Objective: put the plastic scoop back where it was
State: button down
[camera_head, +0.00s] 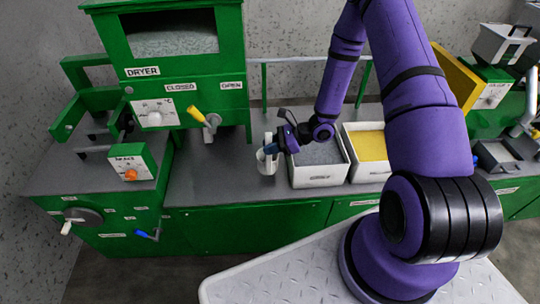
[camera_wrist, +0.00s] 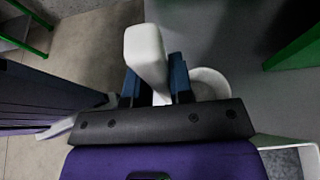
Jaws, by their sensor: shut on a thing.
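The white plastic scoop (camera_head: 263,160) is at the end of my arm, above the grey counter, left of the box of grey granules. My gripper (camera_head: 273,147) is shut on it. In the wrist view, a white handle-like part (camera_wrist: 147,48) passes between the two blue fingers of my gripper (camera_wrist: 155,85). A round white rim (camera_wrist: 212,84) shows to the right, partly hidden by the fingers and gripper body. I cannot tell whether the scoop touches the counter.
A white box (camera_head: 318,181) of grey granules and a white box (camera_head: 366,172) of yellow material stand on the counter (camera_head: 215,187). The green dryer (camera_head: 170,75), with a yellow-handled lever (camera_head: 197,114), stands behind left. The counter left of the scoop is clear.

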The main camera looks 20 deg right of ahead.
aim_at(267, 165)
jog(key=shift+f, duration=2.2)
jog(key=c, duration=1)
grip_release()
